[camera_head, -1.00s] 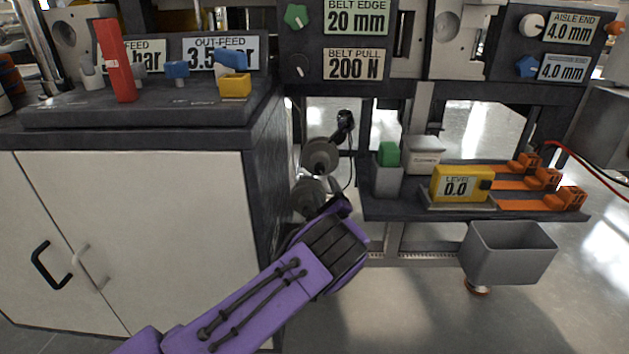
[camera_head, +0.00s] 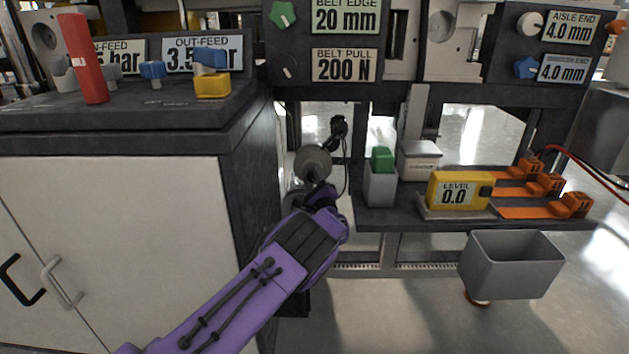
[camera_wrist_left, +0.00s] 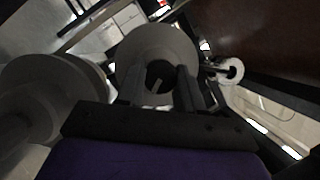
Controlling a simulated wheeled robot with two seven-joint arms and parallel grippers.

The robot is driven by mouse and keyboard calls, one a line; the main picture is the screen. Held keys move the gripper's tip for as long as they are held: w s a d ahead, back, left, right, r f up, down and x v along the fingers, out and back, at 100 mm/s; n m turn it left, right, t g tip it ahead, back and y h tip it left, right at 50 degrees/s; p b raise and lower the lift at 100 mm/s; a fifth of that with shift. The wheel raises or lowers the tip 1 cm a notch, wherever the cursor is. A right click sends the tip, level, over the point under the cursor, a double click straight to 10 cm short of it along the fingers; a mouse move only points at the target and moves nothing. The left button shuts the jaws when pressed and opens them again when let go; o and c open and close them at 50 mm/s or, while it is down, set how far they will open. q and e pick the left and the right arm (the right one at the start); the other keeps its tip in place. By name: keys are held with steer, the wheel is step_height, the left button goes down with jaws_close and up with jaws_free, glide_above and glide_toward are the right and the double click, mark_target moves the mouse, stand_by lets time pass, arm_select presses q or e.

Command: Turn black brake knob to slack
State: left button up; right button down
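My left gripper shows in the head view (camera_head: 322,192) from behind, at the grey round rolls below the belt panel. Its fingertips are mostly hidden there. In the left wrist view its two dark fingers (camera_wrist_left: 160,88) stand apart, pointing at a grey ring-shaped roll (camera_wrist_left: 158,45). A dark round hub with a pale line, apparently the black brake knob (camera_wrist_left: 157,76), shows in the roll's middle between the fingers. I cannot tell whether they touch it. In the head view the knob cannot be made out. My right gripper is in no view.
The upper grey roll (camera_head: 312,162) stands above my gripper, with a black fitting (camera_head: 338,127) and cable behind. A white cabinet (camera_head: 110,240) is to the left. A dark shelf (camera_head: 385,214) with a yellow level box (camera_head: 458,178) and a grey bin (camera_head: 512,265) are to the right.

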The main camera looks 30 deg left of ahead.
arm_select(q)
steer(key=shift+n, duration=0.4)
steer(key=n+g+p, duration=0.1)
steer(key=n, duration=0.1)
steer(key=shift+r+n+g, duration=0.15)
steer(key=shift+n+g, duration=0.15)
steer(key=shift+n, duration=0.1)
steer(key=shift+d+n+g+h+p, duration=0.1)
steer(key=shift+n+g+h+p, duration=0.4)
steer(key=shift+n+p, duration=1.15)
steer(key=shift+n, duration=0.45)
steer(key=o, duration=1)
steer(key=shift+w+d, duration=0.1)
steer(key=shift+o, duration=0.2)
